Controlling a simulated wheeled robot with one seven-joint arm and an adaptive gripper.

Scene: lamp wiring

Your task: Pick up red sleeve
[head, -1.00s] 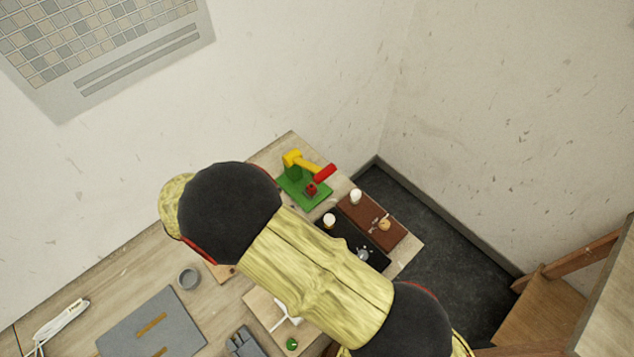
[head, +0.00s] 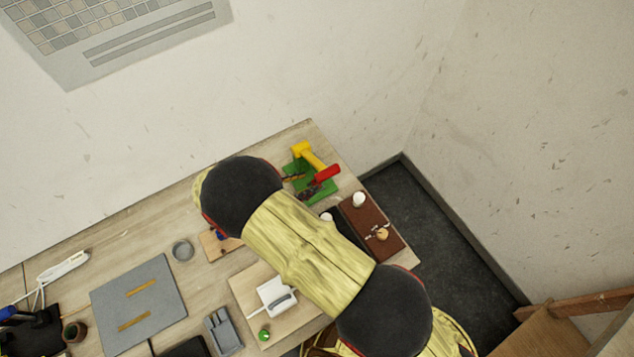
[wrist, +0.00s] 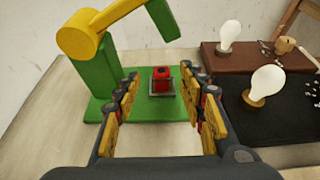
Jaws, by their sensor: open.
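The red sleeve (wrist: 161,73) stands upright in a small grey square holder on the green base (wrist: 181,107) of the stand in the wrist view. It has a dark hole in its top. My gripper (wrist: 163,88) is open, with one finger to the left of the sleeve and one to the right in the picture. The sleeve shows beyond the fingertips with clear gaps on both sides, and the gripper holds nothing. In the head view my arm partly covers the stand, and I cannot clearly make out the sleeve there.
A yellow arm (wrist: 117,18) on a green post rises at left and reaches over behind the sleeve. A white bulb (wrist: 268,80) stands on the black mat (wrist: 238,108) at right, another bulb (wrist: 229,34) on the brown mat (wrist: 209,61). A grey mat (head: 154,292) lies left of my arm.

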